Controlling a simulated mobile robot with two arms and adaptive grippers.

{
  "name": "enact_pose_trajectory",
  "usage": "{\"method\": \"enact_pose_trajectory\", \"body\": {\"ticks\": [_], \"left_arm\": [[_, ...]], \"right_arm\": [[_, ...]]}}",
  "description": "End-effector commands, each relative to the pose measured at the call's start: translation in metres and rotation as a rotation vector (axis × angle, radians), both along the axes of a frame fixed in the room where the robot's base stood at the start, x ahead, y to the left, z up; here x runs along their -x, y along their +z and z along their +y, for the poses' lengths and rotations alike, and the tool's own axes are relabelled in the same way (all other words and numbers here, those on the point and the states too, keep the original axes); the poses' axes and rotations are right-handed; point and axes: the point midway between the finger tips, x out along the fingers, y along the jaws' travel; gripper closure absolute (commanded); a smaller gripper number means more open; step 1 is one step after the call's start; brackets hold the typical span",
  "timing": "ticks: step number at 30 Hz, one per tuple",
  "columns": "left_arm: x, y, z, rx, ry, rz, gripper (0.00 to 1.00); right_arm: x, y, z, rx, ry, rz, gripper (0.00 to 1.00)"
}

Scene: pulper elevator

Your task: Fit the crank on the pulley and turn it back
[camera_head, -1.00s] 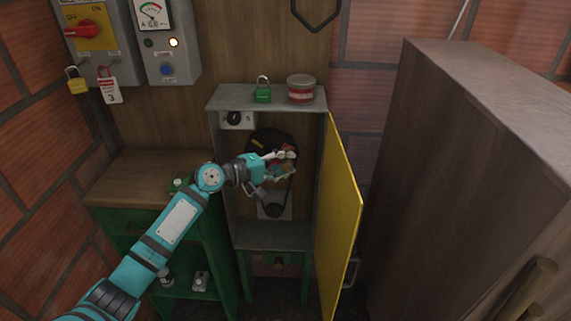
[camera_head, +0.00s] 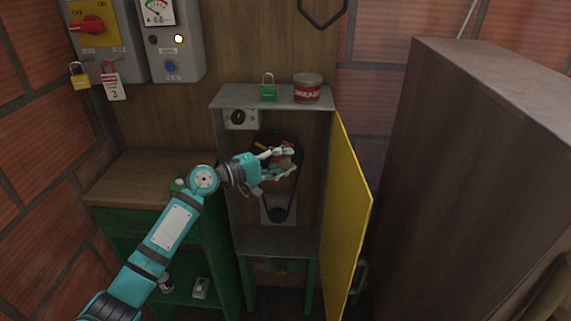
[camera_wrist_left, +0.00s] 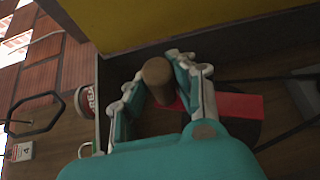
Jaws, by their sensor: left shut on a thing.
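The crank has a brown round grip (camera_wrist_left: 158,78) and a red arm (camera_wrist_left: 240,105) in the left wrist view. My left gripper (camera_wrist_left: 160,88) is shut on the grip, with its fingers on both sides. In the head view my left gripper (camera_head: 285,162) reaches into the open grey cabinet, in front of the dark upper pulley (camera_head: 266,138). A belt runs from it down to a small lower pulley (camera_head: 277,213). The gripper hides most of the crank and part of the pulley, so I cannot tell how fully the crank is seated. My right gripper is out of view.
The yellow cabinet door (camera_head: 345,215) stands open on the right. A green padlock (camera_head: 268,90) and a red grease tin (camera_head: 307,88) stand on the cabinet top (camera_head: 225,98). A wooden-topped green bench (camera_head: 125,180) is left; a large brown cabinet (camera_head: 470,170) is right.

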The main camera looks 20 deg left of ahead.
Motion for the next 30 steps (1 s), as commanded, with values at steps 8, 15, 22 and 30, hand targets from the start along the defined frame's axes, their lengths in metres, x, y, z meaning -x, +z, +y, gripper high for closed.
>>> {"method": "enact_pose_trajectory", "body": {"ticks": [8, 15, 22, 30], "left_arm": [[0.0, 0.001, 0.0, 0.001, 0.0, -0.002, 1.0], [0.0, -0.001, 0.002, 0.024, 0.001, -0.008, 1.0], [0.003, 0.0, 0.009, 0.084, 0.0, -0.025, 1.0], [0.004, 0.003, 0.015, 0.146, 0.001, -0.043, 1.0]], "right_arm": [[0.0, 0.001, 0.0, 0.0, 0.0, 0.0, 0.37], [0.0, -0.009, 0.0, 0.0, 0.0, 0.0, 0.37], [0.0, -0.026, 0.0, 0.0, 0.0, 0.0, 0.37], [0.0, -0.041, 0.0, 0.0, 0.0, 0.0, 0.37]]}}
